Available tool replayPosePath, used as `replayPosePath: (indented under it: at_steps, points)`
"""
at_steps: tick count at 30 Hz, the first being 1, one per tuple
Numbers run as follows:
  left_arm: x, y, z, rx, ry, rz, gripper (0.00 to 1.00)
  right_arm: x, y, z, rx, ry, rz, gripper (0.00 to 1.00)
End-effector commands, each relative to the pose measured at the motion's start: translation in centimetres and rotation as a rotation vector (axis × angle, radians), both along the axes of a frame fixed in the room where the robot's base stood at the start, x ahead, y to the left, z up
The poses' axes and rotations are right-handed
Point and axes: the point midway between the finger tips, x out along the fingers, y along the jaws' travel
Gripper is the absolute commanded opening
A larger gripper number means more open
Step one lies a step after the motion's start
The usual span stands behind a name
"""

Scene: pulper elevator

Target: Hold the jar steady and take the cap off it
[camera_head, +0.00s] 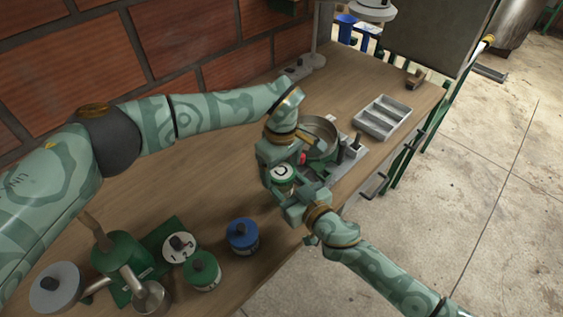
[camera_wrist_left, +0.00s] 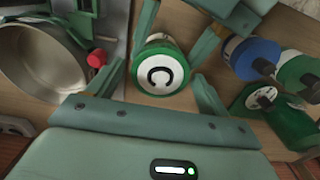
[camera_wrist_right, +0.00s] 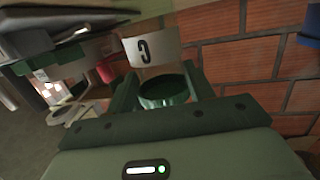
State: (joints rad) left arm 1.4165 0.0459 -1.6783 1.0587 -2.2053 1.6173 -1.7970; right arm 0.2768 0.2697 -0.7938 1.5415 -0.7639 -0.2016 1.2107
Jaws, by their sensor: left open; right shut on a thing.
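The jar (camera_head: 283,174) has a green rim and a white top marked with a dark C. In the left wrist view its round top (camera_wrist_left: 158,75) faces the camera. In the right wrist view its white side label (camera_wrist_right: 152,48) and green part (camera_wrist_right: 164,91) show. My right gripper (camera_head: 297,193) is shut on the jar from the front, a finger on each side. Cap and body cannot be clearly told apart.
A metal pan (camera_head: 320,128) with a red knob (camera_head: 303,158) stands close behind the jar. A grey compartment tray (camera_head: 382,117) lies farther right. A blue jar (camera_head: 242,238) and a green jar (camera_head: 201,273) stand front left. The brick wall (camera_head: 190,40) borders the wooden bench.

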Motion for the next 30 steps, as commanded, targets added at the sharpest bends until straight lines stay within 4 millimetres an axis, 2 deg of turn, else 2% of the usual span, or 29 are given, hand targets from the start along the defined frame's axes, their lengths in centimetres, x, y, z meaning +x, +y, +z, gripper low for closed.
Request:
replayPosePath:
  at_steps: [1, 6, 9, 10, 12, 20, 30]
  points:
    - [0.0, 0.0, 0.0, 0.0, 0.0, 0.0, 0.79, 0.0, 0.0, 0.0, 0.001, -0.001, 0.0, 0.0]
    - [0.0, 0.0, 0.0, 0.0, 0.0, 0.0, 0.34, 0.0, 0.0, 0.0, 0.001, -0.001, 0.0, 0.0]
    - [0.0, 0.0, 0.0, 0.0, 0.0, 0.0, 0.34, 0.0, 0.0, 0.0, 0.001, -0.001, 0.0, 0.0]
    - [0.0, 0.0, 0.0, 0.0, 0.0, 0.0, 0.67, 0.0, 0.0, 0.0, 0.001, -0.001, 0.0, 0.0]
    - [0.0, 0.0, 0.0, 0.0, 0.0, 0.0, 0.83, 0.0, 0.0, 0.0, 0.001, -0.001, 0.001, 0.0]
    - [0.0, 0.0, 0.1, 0.0, -0.001, 0.0, 0.83, 0.0, 0.0, 0.0, 0.001, -0.001, 0.0, 0.0]
    - [0.1, 0.0, 4.3, 0.0, -0.003, 0.001, 0.83, 0.0, 0.0, 0.0, 0.001, -0.001, 0.0, 0.0]
